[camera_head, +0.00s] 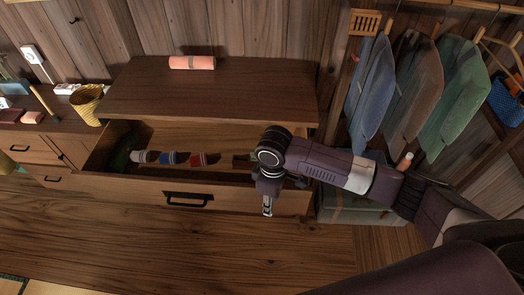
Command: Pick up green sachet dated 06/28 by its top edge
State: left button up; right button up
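The drawer (237,198) below the wooden top is pulled open. Inside it a dark green item (124,150) lies at the left end; I cannot tell whether it is a sachet. No date can be read anywhere in this view. My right gripper (267,207) points down at the drawer's front edge, right of the handle. Its fingers are small and dark, and I cannot tell whether they are open or shut. My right arm hides the right part of the drawer. My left gripper is not in view.
Several small rolls, including a blue one (168,158) and a red one (197,160), lie in the drawer. A pink roll (192,62) rests on the cabinet top (230,92). Hanging garments (452,92) are at right; a yellow basket (87,103) is at left.

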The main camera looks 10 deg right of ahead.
aim_at(252, 158)
jog(key=i+l+u, duration=0.15)
jog(key=l, duration=0.2)
jog(key=l+u, duration=0.2)
jog(key=l, duration=0.2)
jog(key=i+l+u, duration=0.15)
jog(key=l, duration=0.25)
jog(key=i+j, duration=0.15)
jog(key=i, duration=0.35)
